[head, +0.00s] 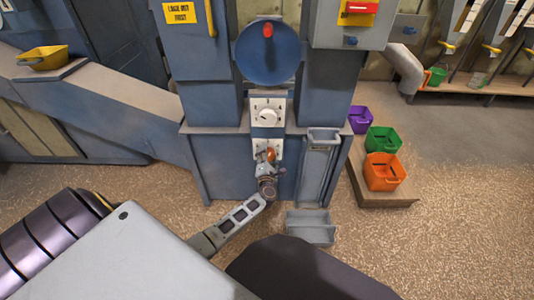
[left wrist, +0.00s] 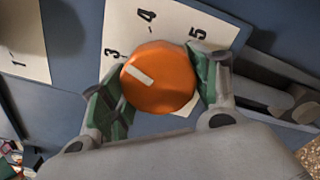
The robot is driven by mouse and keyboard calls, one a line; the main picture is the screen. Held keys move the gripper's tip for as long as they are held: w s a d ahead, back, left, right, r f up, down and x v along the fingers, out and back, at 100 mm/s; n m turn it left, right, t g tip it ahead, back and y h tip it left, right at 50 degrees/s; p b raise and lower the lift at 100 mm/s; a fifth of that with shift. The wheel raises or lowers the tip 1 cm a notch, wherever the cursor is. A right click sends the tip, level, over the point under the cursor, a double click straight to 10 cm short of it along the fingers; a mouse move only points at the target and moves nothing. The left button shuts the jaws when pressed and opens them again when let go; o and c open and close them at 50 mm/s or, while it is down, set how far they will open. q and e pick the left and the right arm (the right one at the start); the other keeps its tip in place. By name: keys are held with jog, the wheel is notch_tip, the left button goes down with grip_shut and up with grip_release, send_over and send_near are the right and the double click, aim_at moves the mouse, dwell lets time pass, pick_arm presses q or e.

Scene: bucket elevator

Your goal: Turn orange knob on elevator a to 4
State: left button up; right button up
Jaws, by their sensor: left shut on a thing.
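The orange knob (left wrist: 160,80) sits on a white dial plate (left wrist: 178,18) in the left wrist view, where the numbers 3, 4 and 5 show. Its white pointer mark points up and left, toward the 3. My left gripper (left wrist: 157,90) is shut on the knob, with one green-padded finger on each side. In the head view the knob (head: 271,155) is small and partly hidden behind my left gripper (head: 268,165), low on the front of the blue-grey elevator (head: 220,165). My right gripper is not in view.
A white dial (head: 267,114) sits just above the orange knob, below a round blue disc (head: 268,65) with a red handle. A grey chute (head: 318,170) stands close on the right. Purple, green and orange buckets (head: 384,172) sit further right. A grey tray (head: 311,227) lies on the floor.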

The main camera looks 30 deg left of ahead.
pick_arm(q)
jog(key=shift+d+m+p, duration=0.1)
jog(key=shift+m+p, duration=0.9)
jog(key=shift+m, duration=0.2)
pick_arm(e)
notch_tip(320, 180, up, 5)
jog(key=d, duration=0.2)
pick_arm(q)
jog(key=shift+r+m+p, duration=0.1)
jog(key=shift+m+p, duration=1.1)
jog(key=shift+m, duration=0.3)
jog(key=shift+m+p, duration=0.65)
jog(key=shift+m, duration=0.45)
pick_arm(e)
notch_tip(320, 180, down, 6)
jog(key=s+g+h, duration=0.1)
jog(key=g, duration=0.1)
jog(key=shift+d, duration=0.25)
pick_arm(q)
jog(key=o, duration=1)
jog(key=shift+o, duration=0.2)
jog(key=v, duration=1.2)
